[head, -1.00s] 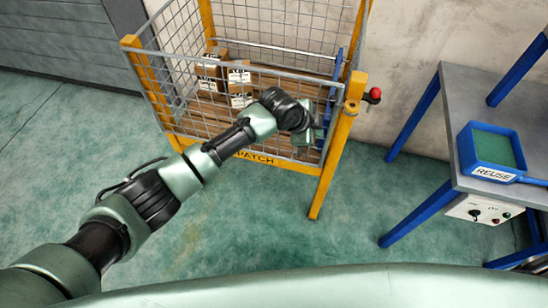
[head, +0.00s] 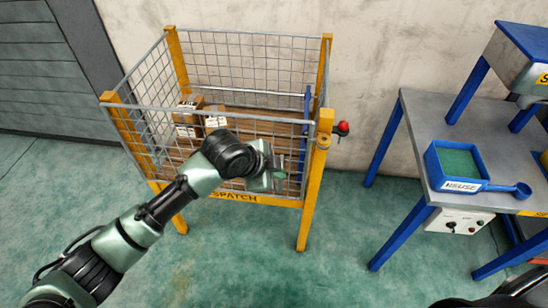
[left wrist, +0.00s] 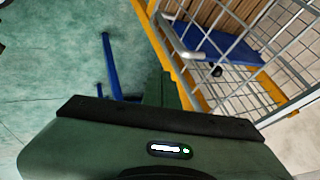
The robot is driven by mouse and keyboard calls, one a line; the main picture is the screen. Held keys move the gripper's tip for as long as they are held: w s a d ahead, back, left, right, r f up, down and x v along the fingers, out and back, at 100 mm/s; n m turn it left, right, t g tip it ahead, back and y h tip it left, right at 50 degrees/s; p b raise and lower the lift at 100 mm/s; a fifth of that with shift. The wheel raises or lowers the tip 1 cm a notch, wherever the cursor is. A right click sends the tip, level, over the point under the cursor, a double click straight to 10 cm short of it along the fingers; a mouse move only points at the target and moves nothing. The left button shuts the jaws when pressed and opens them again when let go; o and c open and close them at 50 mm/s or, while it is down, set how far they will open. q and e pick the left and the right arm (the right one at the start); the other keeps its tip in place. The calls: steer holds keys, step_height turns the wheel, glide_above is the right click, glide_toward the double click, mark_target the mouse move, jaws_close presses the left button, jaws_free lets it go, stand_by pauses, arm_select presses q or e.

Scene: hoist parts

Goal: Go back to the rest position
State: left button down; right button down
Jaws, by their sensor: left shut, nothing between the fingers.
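My left gripper (head: 275,172) is shut and empty in the head view. It appears in front of the wire-mesh dispatch cage (head: 240,198), near its right front yellow post. I cannot tell how large the gap to the mesh is. My left arm reaches in from the lower left. In the left wrist view, the dark green gripper body fills the bottom, and the cage's mesh and yellow rail (left wrist: 195,92) lie beyond it. My right gripper is not in view.
Cardboard boxes (head: 216,119) stand inside the cage. A red knob (head: 342,128) sticks out from its right post. To the right is a grey bench (head: 425,120) with blue legs and a blue REUSE tray (head: 440,182). Green floor is clear between them.

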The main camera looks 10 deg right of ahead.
arm_select(q)
steer(key=w+a+f+n+t+y, duration=0.1)
steer(key=a+f+n, duration=0.35)
steer(key=f, duration=0.45)
steer(key=w+a+f+n, duration=0.2)
steer(key=a+f+n, duration=0.25)
steer(key=f, duration=0.45)
steer(key=s+a+f+n+y, duration=0.1)
steer(key=s+a+f+n, duration=0.1)
steer(key=s+a+f, duration=0.4)
steer(key=s+a+f+n+y, duration=0.15)
steer(key=a+f, duration=0.25)
steer(key=f, duration=0.4)
steer(key=s+a+f+n+g+y, duration=0.1)
steer(key=s+a+f, duration=0.25)
steer(key=s, duration=0.25)
steer(key=s+a+f+n, duration=0.1)
steer(key=s+a+f, duration=0.2)
steer(key=s+f, duration=0.3)
steer(key=s+a+f+n+g+y, duration=0.1)
steer(key=s+a+f+n, duration=0.1)
steer(key=s+a+f, duration=0.35)
steer(key=s+a+f+n+g, duration=0.1)
steer(key=s+a, duration=0.1)
steer(key=s, duration=0.8)
steer(key=s+a+f, duration=0.2)
steer(key=s, duration=0.9)
steer(key=shift+s+a+n+g+y+p, duration=0.2)
steer(key=shift+a+n+g+y+p, duration=0.15)
steer(key=shift+g+y, duration=0.1)
